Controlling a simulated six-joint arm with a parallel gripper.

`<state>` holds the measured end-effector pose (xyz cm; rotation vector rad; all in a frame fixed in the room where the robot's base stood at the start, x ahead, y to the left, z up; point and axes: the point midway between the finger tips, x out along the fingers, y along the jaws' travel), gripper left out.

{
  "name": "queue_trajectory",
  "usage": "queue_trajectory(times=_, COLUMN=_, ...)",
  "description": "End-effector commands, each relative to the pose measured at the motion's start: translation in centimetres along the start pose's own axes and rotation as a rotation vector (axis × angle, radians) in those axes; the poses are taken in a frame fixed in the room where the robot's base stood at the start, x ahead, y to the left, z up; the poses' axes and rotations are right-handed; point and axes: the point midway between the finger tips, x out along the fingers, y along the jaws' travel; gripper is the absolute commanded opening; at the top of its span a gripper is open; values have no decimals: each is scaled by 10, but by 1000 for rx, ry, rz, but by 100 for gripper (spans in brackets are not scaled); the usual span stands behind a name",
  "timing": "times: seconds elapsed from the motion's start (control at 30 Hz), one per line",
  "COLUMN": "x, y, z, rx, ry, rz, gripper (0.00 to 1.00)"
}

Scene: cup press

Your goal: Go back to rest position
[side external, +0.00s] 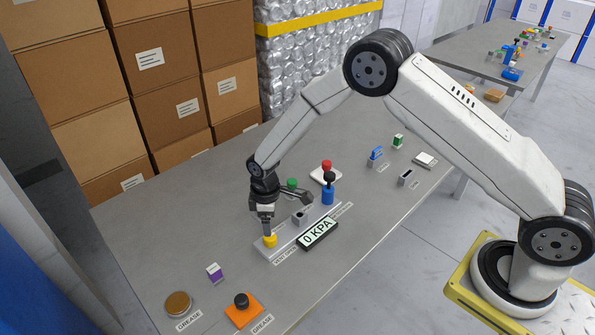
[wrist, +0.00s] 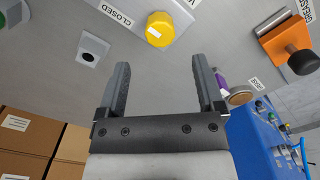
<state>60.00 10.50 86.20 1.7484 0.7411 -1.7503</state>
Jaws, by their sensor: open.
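My gripper (side external: 267,226) is over the grey table, just above the yellow knob (side external: 270,241) at the near end of the press plate (side external: 262,252). In the wrist view my gripper (wrist: 163,68) has its two dark fingers spread apart with nothing between them. The yellow knob (wrist: 160,29) shows beyond the fingertips, apart from them, beside a label reading CLOSED. A display reading 0 KPA (side external: 318,233) stands beside the plate.
A red-knobbed part on a white base (side external: 320,176) and a green knob (side external: 292,184) are close to my wrist. An orange block with a black knob (side external: 243,310), a purple block (side external: 214,272) and a brown round tin (side external: 178,303) occupy the near end. Stacked boxes (side external: 150,60) line the back.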

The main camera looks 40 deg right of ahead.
Motion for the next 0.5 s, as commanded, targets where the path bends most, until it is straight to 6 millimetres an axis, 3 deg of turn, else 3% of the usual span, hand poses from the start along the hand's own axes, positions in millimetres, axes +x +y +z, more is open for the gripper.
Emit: queue_trajectory(times=0.5, x=-8, y=0, z=0, rx=1, ry=0, rz=0, gripper=86)
